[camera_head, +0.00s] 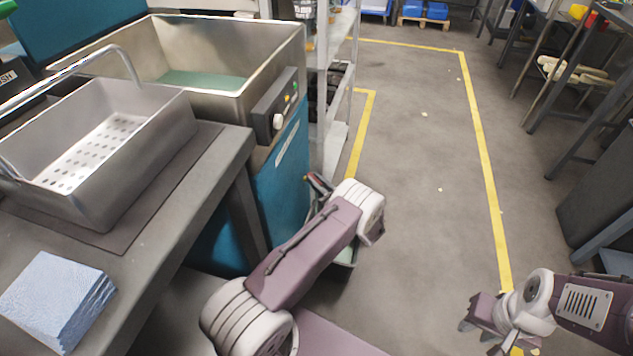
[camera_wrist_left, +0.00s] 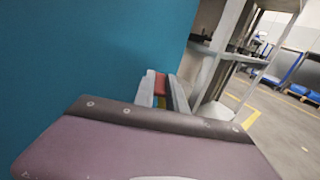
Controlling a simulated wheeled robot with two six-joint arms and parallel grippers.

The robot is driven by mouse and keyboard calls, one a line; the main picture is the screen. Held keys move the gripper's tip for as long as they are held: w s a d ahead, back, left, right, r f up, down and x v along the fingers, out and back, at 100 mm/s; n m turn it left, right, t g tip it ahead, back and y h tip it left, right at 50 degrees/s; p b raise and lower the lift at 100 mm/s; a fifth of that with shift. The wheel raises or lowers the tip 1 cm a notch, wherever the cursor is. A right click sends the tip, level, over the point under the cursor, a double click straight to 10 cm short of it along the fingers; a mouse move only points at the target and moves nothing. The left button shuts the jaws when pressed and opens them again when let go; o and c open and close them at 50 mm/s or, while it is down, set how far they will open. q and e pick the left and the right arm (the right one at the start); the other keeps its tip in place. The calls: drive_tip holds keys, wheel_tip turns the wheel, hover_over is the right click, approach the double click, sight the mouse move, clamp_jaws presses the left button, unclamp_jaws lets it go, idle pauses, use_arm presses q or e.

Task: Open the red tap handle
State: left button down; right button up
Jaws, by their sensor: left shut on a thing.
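In the left wrist view, the red tap handle (camera_wrist_left: 161,85) shows as a small red piece between the two grey fingers of my left gripper (camera_wrist_left: 160,88). The fingers are shut on it, beside the blue side panel of the sink unit. In the head view, a bit of red (camera_head: 318,181) shows just beyond my left wrist, which hides most of the handle and the gripper. My right gripper (camera_head: 476,332) hangs over the floor at the lower right, away from the handle; its finger gap is not clear.
A steel sink unit (camera_head: 225,30) with blue panels stands at the left. In front of it is a worktop with a perforated basin (camera_head: 130,190) and blue cloths (camera_head: 55,300). A shelf rack (camera_head: 335,135) stands behind the handle.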

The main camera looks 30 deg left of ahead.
use_arm(q)
drive_tip(key=n+g+b, duration=0.1)
drive_tip(key=g+b, duration=0.1)
drive_tip(key=b, duration=0.2)
drive_tip(key=w+n+g+y+b, duration=0.1)
drive_tip(key=g+b, duration=0.1)
drive_tip(key=b, duration=0.1)
drive_tip(key=n+g+b, duration=0.2)
drive_tip(key=b, duration=0.2)
drive_tip(key=shift+w+d+f+b, duration=0.15)
drive_tip(key=shift+w+f+b, duration=0.1)
drive_tip(key=shift+f+b, duration=0.1)
drive_tip(key=shift+r+n+g, duration=0.3)
drive_tip(key=shift+r+g, duration=0.1)
drive_tip(key=shift+g, duration=0.1)
drive_tip(key=c, duration=1.4)
unclamp_jaws()
drive_tip(key=shift+o, duration=0.2)
